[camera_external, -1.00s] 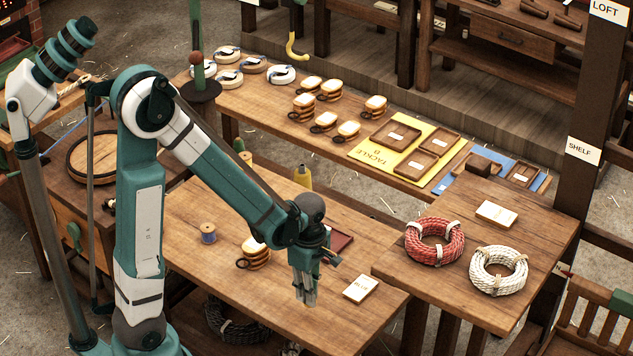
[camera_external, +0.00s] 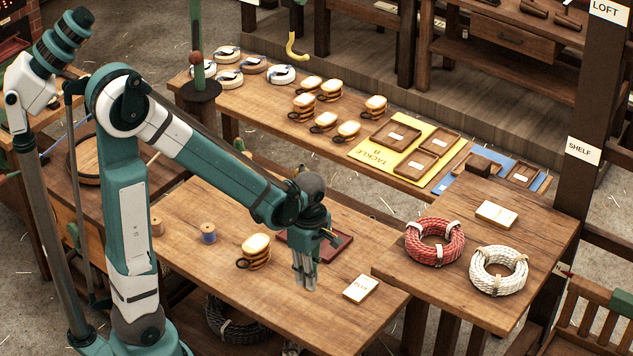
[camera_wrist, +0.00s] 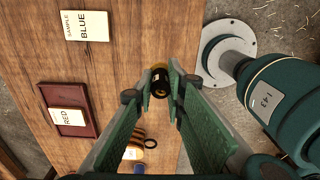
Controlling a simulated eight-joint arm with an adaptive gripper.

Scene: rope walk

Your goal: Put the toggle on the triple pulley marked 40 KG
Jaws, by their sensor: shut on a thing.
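My gripper (camera_external: 305,285) is over the front work table, just left of the white sample card. In the wrist view my gripper (camera_wrist: 162,88) is shut on a small black piece with a yellow end (camera_wrist: 159,76), which I take for the toggle. In the outside view the fingers hide it. A pale wooden pulley (camera_external: 256,250) with stacked layers and dark rings lies on the same table, left of my gripper and apart from it. It also shows at the bottom of the wrist view (camera_wrist: 133,153). No mark on it is readable.
A red tray (camera_external: 332,246) lies behind my gripper, and a sample card (camera_external: 361,289) lies right of it. Spools (camera_external: 208,233) stand left of the pulley. More pulleys (camera_external: 323,122) and a yellow mat (camera_external: 437,139) with trays lie on the back bench. Rope coils (camera_external: 434,241) lie at right.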

